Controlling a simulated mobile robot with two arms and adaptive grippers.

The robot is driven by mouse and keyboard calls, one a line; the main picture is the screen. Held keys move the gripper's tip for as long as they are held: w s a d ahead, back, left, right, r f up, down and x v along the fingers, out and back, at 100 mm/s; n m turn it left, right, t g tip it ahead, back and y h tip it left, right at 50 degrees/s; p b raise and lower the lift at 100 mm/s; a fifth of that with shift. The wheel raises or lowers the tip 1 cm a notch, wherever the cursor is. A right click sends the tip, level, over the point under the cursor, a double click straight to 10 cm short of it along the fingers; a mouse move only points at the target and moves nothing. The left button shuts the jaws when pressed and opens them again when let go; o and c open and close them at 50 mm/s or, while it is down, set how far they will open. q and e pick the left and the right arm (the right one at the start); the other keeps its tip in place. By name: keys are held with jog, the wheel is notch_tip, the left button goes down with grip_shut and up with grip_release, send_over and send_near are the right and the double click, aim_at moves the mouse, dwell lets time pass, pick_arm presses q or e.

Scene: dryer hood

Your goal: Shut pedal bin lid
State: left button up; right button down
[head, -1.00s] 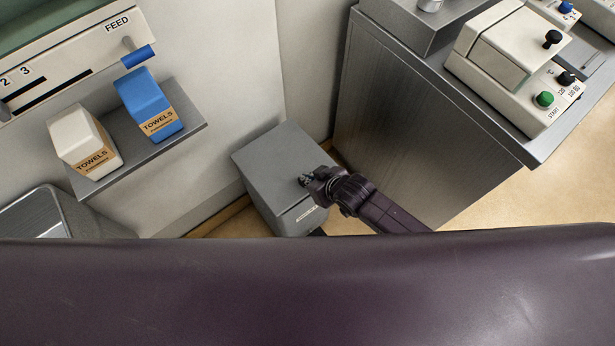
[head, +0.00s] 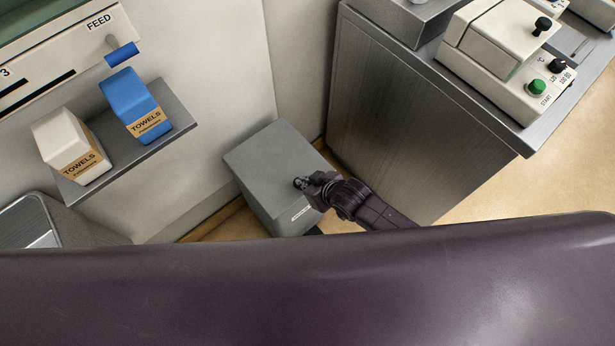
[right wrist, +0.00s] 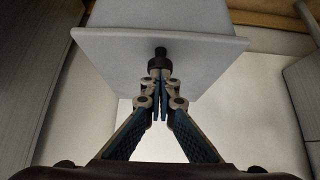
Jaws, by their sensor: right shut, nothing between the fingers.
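The grey pedal bin (head: 268,205) stands on the floor against the wall, a label on its front. Its flat grey lid (head: 265,155) looks down on the body, with no clear gap. In the right wrist view the lid (right wrist: 205,43) shows as a pale overhanging plate against the bin body (right wrist: 160,14). My right gripper (head: 301,183) is at the lid's front right edge. Its fingers (right wrist: 160,82) are shut and empty, tips close to the lid; I cannot tell whether they touch. A small black cylinder (right wrist: 159,57) shows at the tips. My left gripper is out of view.
A steel cabinet (head: 400,120) stands close right of the bin, with a white device (head: 500,60) on top. A wall shelf (head: 165,130) at left holds a blue towel pack (head: 130,100) and a white one (head: 68,145). My dark body fills the bottom.

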jog(key=w+r+p+v, duration=0.1)
jog(key=p+v, duration=0.3)
jog(key=v, duration=0.9)
jog(key=shift+a, duration=0.4)
jog(key=s+d+f+m+g+h, duration=0.1)
jog(key=s+d+f+h, duration=0.15)
jog(key=d+f, duration=0.55)
jog(key=s+d+f+m+g+h, duration=0.15)
jog(key=s+d+f, duration=0.3)
jog(key=f, duration=0.85)
jog(key=s+d+f+g, duration=0.1)
jog(key=s+f, duration=0.3)
jog(key=s, duration=0.4)
jog(key=s+d+f+m+g, duration=0.1)
jog(key=s+f, duration=0.3)
jog(key=s, duration=0.4)
jog(key=s+d+f+m+g, duration=0.1)
jog(key=s+f, duration=0.3)
jog(key=s, duration=0.5)
jog(key=shift+d+f+h, duration=0.4)
jog(key=shift+d, duration=0.45)
